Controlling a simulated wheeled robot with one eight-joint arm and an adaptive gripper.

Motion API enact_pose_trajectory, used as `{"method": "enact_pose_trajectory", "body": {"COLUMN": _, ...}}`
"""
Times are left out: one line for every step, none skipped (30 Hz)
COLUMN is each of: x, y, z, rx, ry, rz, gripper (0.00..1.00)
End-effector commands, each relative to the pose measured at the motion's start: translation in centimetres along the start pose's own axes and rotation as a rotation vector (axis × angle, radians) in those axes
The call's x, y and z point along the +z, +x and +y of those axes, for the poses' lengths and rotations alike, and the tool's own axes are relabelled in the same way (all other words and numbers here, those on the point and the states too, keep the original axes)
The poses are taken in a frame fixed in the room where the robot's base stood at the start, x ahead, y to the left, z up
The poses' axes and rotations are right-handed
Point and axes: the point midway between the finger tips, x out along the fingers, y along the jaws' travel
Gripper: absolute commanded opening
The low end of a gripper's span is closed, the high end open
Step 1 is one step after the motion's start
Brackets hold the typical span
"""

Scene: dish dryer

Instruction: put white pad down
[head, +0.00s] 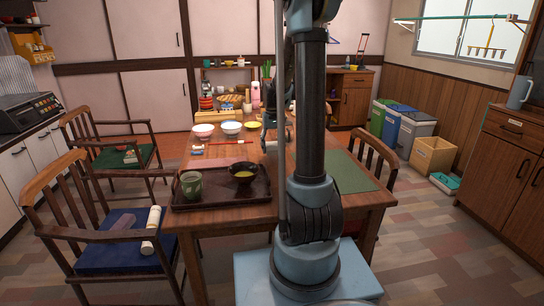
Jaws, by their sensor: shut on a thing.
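My gripper (270,134) shows only in part over the far side of the dining table (235,215), mostly behind my own upright arm. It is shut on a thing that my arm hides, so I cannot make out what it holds. I cannot pick out a white pad for certain. A pale roll-shaped thing (152,230) lies on the blue-cushioned chair (105,245) at the left, well apart from my gripper.
A dark tray (215,201) with a green cup (191,184) and a dark bowl (243,173) is on the near table. Several bowls (231,128) stand farther back. A green mat (345,172) lies at the right. Bins (410,130) stand by the right wall.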

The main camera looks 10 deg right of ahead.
Motion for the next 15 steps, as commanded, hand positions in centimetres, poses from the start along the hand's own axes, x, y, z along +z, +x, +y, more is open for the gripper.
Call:
{"method": "enact_pose_trajectory", "body": {"x": 0.0, "y": 0.5, "z": 0.1, "rx": 0.0, "ry": 0.001, "rz": 0.0, "gripper": 0.35}}
{"method": "enact_pose_trajectory", "body": {"x": -0.1, "y": 0.8, "z": 0.1, "rx": 0.0, "ry": 0.001, "rz": 0.0, "gripper": 0.35}}
{"method": "enact_pose_trajectory", "body": {"x": -0.1, "y": 1.4, "z": 0.1, "rx": 0.0, "ry": 0.001, "rz": 0.0, "gripper": 0.35}}
{"method": "enact_pose_trajectory", "body": {"x": 0.0, "y": 1.8, "z": 0.1, "rx": 0.0, "ry": 0.001, "rz": 0.0, "gripper": 0.35}}
{"method": "enact_pose_trajectory", "body": {"x": -0.1, "y": 2.2, "z": 0.1, "rx": 0.0, "ry": 0.001, "rz": 0.0, "gripper": 0.35}}
{"method": "enact_pose_trajectory", "body": {"x": -0.1, "y": 2.7, "z": 0.1, "rx": 0.0, "ry": 0.002, "rz": 0.0, "gripper": 0.35}}
{"method": "enact_pose_trajectory", "body": {"x": -0.1, "y": 3.0, "z": 0.1, "rx": 0.0, "ry": 0.002, "rz": 0.0, "gripper": 0.35}}
{"method": "enact_pose_trajectory", "body": {"x": -0.1, "y": 3.3, "z": 0.1, "rx": 0.0, "ry": 0.002, "rz": 0.0, "gripper": 0.35}}
{"method": "enact_pose_trajectory", "body": {"x": 0.0, "y": 3.6, "z": 0.1, "rx": 0.0, "ry": 0.002, "rz": 0.0, "gripper": 0.35}}
{"method": "enact_pose_trajectory", "body": {"x": 0.0, "y": 3.8, "z": 0.1, "rx": 0.0, "ry": 0.002, "rz": 0.0, "gripper": 0.35}}
{"method": "enact_pose_trajectory", "body": {"x": 0.0, "y": 3.9, "z": 0.1, "rx": 0.0, "ry": 0.002, "rz": 0.0, "gripper": 0.35}}
{"method": "enact_pose_trajectory", "body": {"x": 0.0, "y": 4.0, "z": 0.1, "rx": 0.0, "ry": 0.002, "rz": 0.0, "gripper": 0.35}}
{"method": "enact_pose_trajectory", "body": {"x": 0.0, "y": 4.0, "z": 0.1, "rx": 0.0, "ry": 0.002, "rz": 0.0, "gripper": 0.35}}
{"method": "enact_pose_trajectory", "body": {"x": 0.0, "y": 4.0, "z": 0.1, "rx": 0.0, "ry": 0.002, "rz": 0.0, "gripper": 0.35}}
{"method": "enact_pose_trajectory", "body": {"x": 0.0, "y": 4.0, "z": 0.1, "rx": 0.0, "ry": 0.002, "rz": 0.0, "gripper": 0.35}}
